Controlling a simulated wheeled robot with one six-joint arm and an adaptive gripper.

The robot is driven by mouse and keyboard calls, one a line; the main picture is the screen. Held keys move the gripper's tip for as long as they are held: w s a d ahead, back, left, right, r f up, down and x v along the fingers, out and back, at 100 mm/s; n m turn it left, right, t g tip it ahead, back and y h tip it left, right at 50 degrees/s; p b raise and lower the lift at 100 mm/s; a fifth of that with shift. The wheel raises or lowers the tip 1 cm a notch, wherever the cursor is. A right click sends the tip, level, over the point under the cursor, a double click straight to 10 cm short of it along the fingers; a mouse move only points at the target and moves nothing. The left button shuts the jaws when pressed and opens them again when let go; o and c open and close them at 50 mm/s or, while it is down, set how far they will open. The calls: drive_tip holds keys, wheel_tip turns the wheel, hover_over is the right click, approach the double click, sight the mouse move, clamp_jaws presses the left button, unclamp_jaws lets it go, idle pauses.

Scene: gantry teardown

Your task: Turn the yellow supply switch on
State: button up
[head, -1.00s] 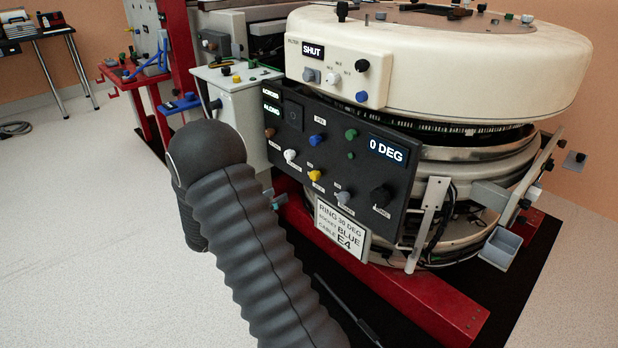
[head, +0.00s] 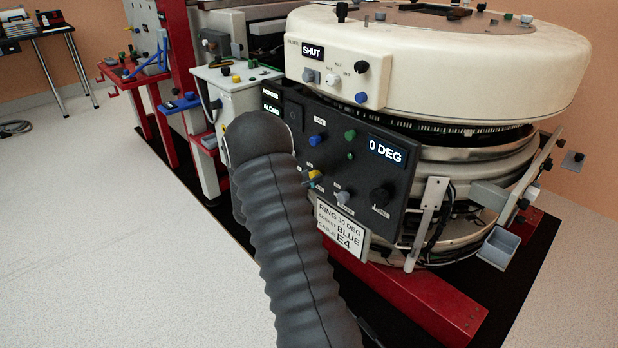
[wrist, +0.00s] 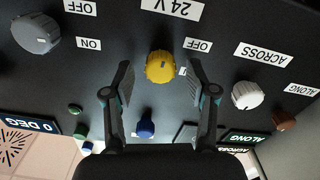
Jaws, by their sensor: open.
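The yellow supply switch (wrist: 160,67) is a round knob on the dark panel, under a "24 V" label in the wrist view, where the lettering is upside down. An "OFF" label lies just right of it. My gripper (wrist: 158,84) is open, with one finger on each side of the knob and gaps between. I cannot tell if the fingertips reach its depth, nor which way the knob is set. In the head view, the yellow switch (head: 315,175) shows just right of my arm, which hides most of the gripper.
Close by on the panel are a grey knob (wrist: 36,33), a white knob (wrist: 245,95), a brown knob (wrist: 284,120) and a blue knob (wrist: 146,129). The panel display (head: 387,150) reads "0 DEG". A sign (head: 342,231) hangs below the panel.

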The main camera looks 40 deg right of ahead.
clamp_jaws()
drive_tip(key=shift+f+m+b, duration=0.1)
drive_tip(key=shift+m+b, duration=0.2)
drive_tip(key=shift+b, duration=0.3)
drive_tip(key=shift+s+m+b, duration=0.15)
drive_tip(key=shift+m+b, duration=6.5)
drive_tip(key=shift+m, duration=2.05)
